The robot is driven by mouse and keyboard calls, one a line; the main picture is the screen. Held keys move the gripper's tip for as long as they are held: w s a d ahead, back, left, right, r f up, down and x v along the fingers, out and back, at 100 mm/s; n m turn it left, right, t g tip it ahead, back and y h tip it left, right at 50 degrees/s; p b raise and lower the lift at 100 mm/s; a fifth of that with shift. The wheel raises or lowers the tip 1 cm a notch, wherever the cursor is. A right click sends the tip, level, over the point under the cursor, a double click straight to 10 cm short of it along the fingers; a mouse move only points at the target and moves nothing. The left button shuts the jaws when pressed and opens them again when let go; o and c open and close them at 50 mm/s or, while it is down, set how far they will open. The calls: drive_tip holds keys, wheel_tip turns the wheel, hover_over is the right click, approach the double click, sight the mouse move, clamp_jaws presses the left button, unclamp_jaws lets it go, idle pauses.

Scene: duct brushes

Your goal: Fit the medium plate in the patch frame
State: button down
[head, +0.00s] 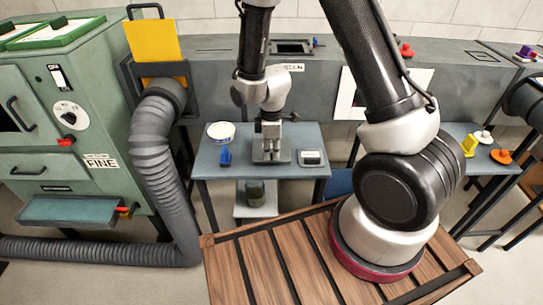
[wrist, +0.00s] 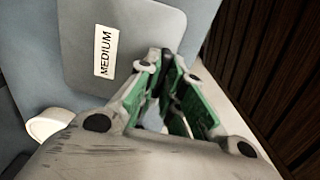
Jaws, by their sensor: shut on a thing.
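The medium plate (wrist: 125,30) is a grey, round-cornered plate with a white MEDIUM label in the wrist view. In the head view, a grey plate (head: 284,158) lies under my gripper (head: 269,148) on the small blue-grey table. In the wrist view my gripper (wrist: 167,75), with green-padded fingers, is shut at the plate on a small dark part, likely its grip; the fingers hide most of it. A dark rectangular frame (head: 292,47) sits in the top of the grey duct behind the table; it may be the patch frame, but I cannot tell for sure.
On the table (head: 228,172), a white round dish (head: 221,131) and a blue brush (head: 225,157) stand left of the plate, and a small grey-and-white item (head: 312,158) stands right. A ribbed hose (head: 155,150) and green cabinet (head: 95,110) fill the left side.

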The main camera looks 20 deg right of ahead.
wheel_tip(320, 180, up, 12)
idle(0.5)
drive_tip(key=shift+f, duration=0.1)
